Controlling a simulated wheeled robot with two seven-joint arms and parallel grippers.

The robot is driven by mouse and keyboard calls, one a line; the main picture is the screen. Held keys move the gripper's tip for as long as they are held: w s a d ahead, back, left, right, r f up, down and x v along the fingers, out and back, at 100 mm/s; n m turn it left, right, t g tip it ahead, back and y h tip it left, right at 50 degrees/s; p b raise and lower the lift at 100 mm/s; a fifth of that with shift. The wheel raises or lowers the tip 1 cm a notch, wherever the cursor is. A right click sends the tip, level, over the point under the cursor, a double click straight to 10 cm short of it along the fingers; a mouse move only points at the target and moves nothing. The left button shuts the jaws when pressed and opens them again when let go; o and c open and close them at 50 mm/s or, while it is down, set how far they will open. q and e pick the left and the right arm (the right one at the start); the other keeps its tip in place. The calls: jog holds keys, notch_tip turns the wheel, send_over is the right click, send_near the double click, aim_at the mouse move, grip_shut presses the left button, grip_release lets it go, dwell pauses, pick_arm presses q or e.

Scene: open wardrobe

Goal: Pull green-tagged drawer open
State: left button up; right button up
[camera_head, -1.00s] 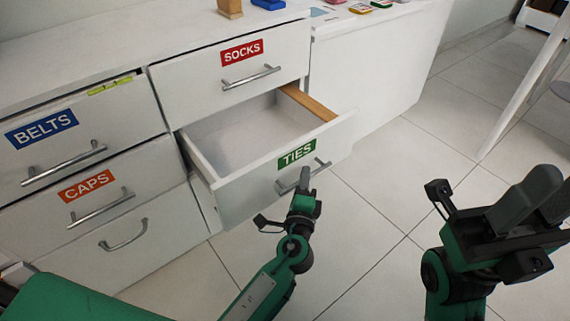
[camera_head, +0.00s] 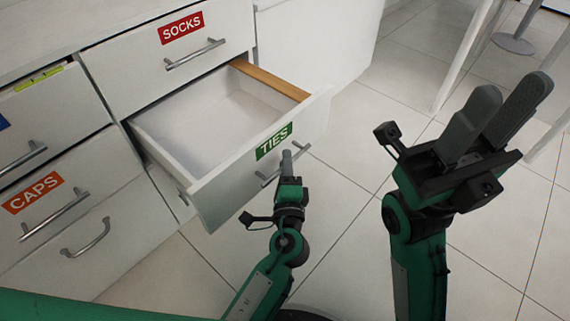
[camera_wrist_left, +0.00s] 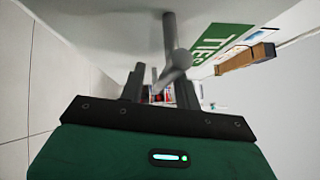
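The drawer with the green TIES tag (camera_head: 274,141) is pulled well out of the white cabinet, and its inside looks empty. Its metal handle (camera_head: 268,178) is on the front face. My left gripper (camera_head: 287,165) is at this handle. In the left wrist view, the handle bar (camera_wrist_left: 171,75) runs between the fingers of my left gripper (camera_wrist_left: 160,88), which stand apart with a gap beside the bar. Whether a finger touches the bar is hard to tell. My right gripper (camera_head: 512,90) is raised over the floor at the right, its fingers apart and empty.
The SOCKS drawer (camera_head: 130,72) above and the CAPS drawer (camera_head: 85,170) at the left are closed. A plain drawer (camera_head: 125,235) sits below CAPS. Tiled floor (camera_head: 345,205) lies clear to the right, with white furniture legs (camera_head: 462,60) at the back right.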

pick_arm(q)
jog(key=s+d+f+p, duration=0.1)
jog(key=s, duration=1.2)
jog(key=shift+s+d+f+p, duration=0.25)
jog(key=shift+s+f+p, duration=0.05)
jog(key=shift+f+p, duration=0.1)
